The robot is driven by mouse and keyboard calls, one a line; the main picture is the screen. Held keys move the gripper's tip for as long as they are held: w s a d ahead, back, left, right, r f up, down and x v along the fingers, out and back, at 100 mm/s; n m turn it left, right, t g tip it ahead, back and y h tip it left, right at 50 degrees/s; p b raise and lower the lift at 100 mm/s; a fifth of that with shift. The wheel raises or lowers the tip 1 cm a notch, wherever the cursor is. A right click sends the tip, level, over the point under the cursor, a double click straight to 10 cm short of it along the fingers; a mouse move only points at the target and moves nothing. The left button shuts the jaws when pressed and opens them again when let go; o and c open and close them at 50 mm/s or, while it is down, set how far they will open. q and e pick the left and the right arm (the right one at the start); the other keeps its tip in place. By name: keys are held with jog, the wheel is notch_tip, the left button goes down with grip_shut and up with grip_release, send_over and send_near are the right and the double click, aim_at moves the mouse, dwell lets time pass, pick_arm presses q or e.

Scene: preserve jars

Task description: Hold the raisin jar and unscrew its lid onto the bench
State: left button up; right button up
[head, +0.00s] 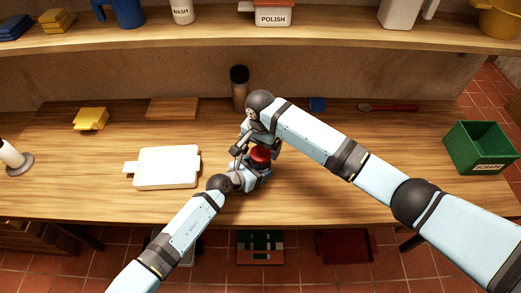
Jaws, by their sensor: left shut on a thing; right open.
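The raisin jar shows mainly as its round red lid (260,154), near the middle of the bench (330,190). Its body is mostly hidden by my grippers. The lid is on top of the jar. My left gripper (262,176) comes in from the front left and is shut on the jar below the lid. My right gripper (258,147) reaches down from above and behind, open, with its fingers close by the lid. I cannot tell whether they touch it.
A white board (166,168) lies left of the jar. A dark-topped bottle (239,90) stands behind. A green crate (481,147) is right. Bench between jar and crate is partly clear.

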notch_tip(320, 180, up, 2)
jog(key=shift+r, duration=0.1)
jog(key=shift+c, duration=0.4)
jog(key=shift+a+r+m, duration=0.2)
jog(key=shift+r+m, duration=0.1)
notch_tip(320, 180, up, 2)
jog(key=m, duration=0.2)
jog(key=shift+r+m, duration=0.2)
jog(key=shift+m, duration=0.1)
jog(key=shift+d+f, duration=0.15)
notch_tip(320, 180, down, 7)
jog(key=shift+f, duration=0.2)
